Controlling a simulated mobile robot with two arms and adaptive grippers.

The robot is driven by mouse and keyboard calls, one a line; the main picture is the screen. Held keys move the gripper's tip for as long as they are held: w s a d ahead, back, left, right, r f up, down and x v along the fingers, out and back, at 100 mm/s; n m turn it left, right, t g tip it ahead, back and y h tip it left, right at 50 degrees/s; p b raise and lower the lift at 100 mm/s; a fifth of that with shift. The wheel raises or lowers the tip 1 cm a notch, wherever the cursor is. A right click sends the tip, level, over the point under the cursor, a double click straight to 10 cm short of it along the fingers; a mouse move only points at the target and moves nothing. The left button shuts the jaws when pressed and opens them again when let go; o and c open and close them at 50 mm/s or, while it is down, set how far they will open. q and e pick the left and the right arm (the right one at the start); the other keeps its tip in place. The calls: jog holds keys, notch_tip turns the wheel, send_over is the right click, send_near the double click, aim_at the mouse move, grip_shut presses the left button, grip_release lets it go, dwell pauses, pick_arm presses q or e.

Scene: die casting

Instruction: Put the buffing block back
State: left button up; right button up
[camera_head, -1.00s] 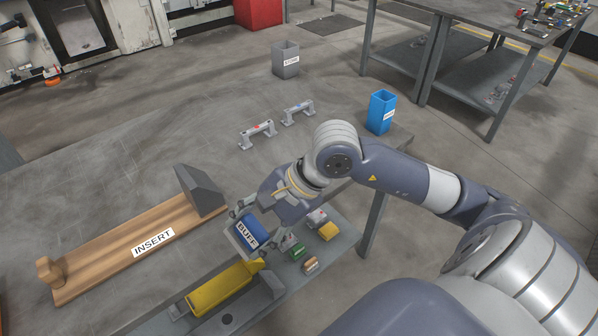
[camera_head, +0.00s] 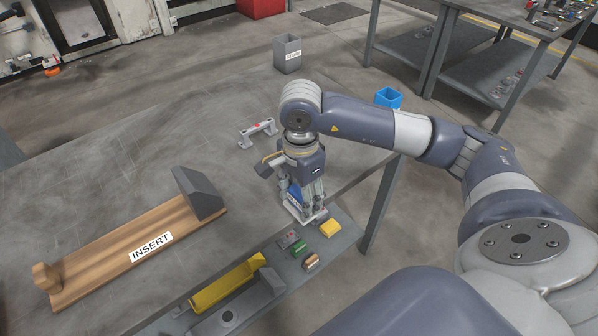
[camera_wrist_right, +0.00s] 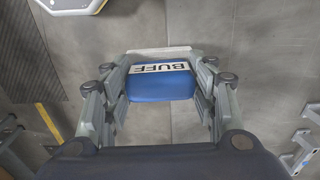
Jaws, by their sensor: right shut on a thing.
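The blue buffing block (camera_head: 295,194), labelled BUFF, is held in my right gripper (camera_head: 306,203) with the fingers pointing down. Its pale base shows below the fingers, over the edge of the grey work table (camera_head: 110,175) beside the grey side shelf (camera_head: 345,238). In the right wrist view the block (camera_wrist_right: 160,84) sits between the two fingers, its label facing the camera. I cannot tell whether its base touches the surface below. My left gripper is out of view.
On the side shelf are small yellow (camera_head: 330,228), green (camera_head: 299,248) and tan (camera_head: 311,262) blocks and a long yellow tool (camera_head: 228,283). A wooden INSERT board (camera_head: 140,250) lies left. A grey bin (camera_head: 288,54) and blue bin (camera_head: 389,98) stand farther back.

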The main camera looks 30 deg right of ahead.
jog(key=w+d, duration=0.2)
jog(key=w, duration=0.1)
jog(key=w+d+p, duration=0.1)
jog(key=w+d, duration=0.1)
jog(key=w, duration=0.1)
jog(key=w+d+f+p, duration=0.1)
jog(key=w+d, duration=0.1)
jog(key=w, duration=0.1)
jog(key=shift+w, duration=0.35)
notch_tip(320, 180, down, 3)
jog(key=shift+r+p, duration=0.15)
jog(key=shift+p, duration=0.5)
jog(key=shift+f, duration=0.4)
jog(key=shift+f, duration=0.1)
jog(key=shift+f, duration=0.15)
jog(key=o, duration=0.9)
jog(key=shift+o, duration=0.2)
jog(key=shift+r, duration=0.2)
